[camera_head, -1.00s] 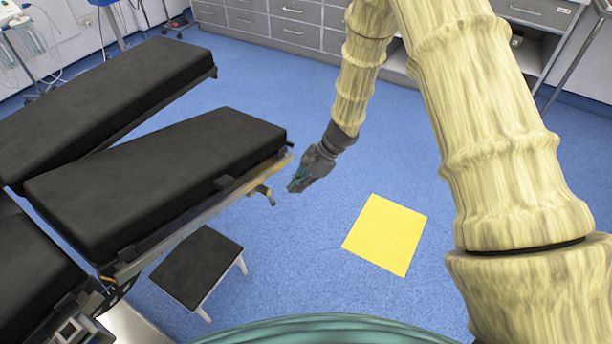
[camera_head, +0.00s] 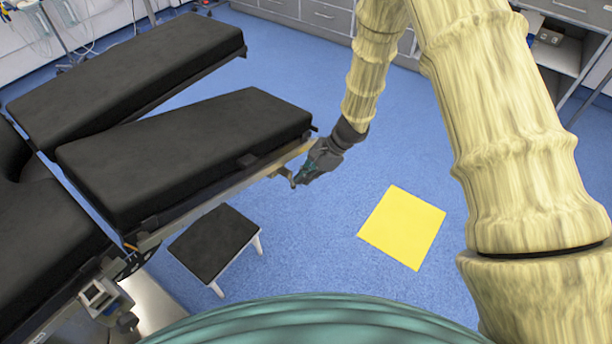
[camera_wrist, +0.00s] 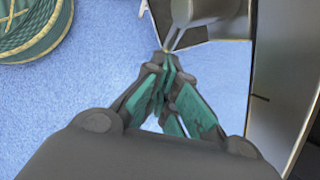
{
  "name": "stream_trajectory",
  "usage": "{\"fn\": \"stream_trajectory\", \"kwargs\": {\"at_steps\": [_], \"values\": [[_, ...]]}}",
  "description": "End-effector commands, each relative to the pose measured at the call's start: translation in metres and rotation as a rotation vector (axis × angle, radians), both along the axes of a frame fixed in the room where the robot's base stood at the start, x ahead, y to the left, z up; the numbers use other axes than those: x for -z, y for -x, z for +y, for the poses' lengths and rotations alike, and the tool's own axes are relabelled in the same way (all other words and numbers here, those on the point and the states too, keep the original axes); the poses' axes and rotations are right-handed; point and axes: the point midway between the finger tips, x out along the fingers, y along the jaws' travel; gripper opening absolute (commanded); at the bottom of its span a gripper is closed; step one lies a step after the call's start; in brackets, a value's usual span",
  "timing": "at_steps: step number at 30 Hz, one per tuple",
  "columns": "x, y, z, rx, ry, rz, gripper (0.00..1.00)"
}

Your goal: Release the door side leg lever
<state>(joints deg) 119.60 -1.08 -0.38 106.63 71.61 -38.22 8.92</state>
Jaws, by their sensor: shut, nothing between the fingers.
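Two black-padded leg sections of the operating table show in the head view. The nearer leg section (camera_head: 185,155) has a metal rail along its near side. A small lever (camera_head: 285,174) juts from the rail near the free end. My gripper (camera_head: 297,182) is at this lever, its fingertips beside or touching the lever's end. In the wrist view a grey lever (camera_wrist: 188,14) comes in from the top, and its end reaches the closed green-padded fingertips (camera_wrist: 168,62). The fingers are shut with nothing between them. I cannot tell whether they touch the lever.
A black-topped step stool (camera_head: 213,243) stands on the floor below the near leg section. The far leg section (camera_head: 125,75) lies beyond it. A yellow floor patch (camera_head: 402,228) is to the right. Grey cabinets (camera_head: 325,15) line the back. Blue floor around my gripper is clear.

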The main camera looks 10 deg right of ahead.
Motion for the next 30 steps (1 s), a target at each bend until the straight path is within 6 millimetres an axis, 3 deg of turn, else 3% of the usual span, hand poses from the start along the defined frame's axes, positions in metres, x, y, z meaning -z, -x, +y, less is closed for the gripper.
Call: {"fn": "stream_trajectory", "kwargs": {"at_steps": [16,30], "values": [[0.007,0.007,0.015,0.0,-0.145,0.142,0.0],[0.006,0.009,0.019,-0.003,-0.157,0.153,0.0]]}}
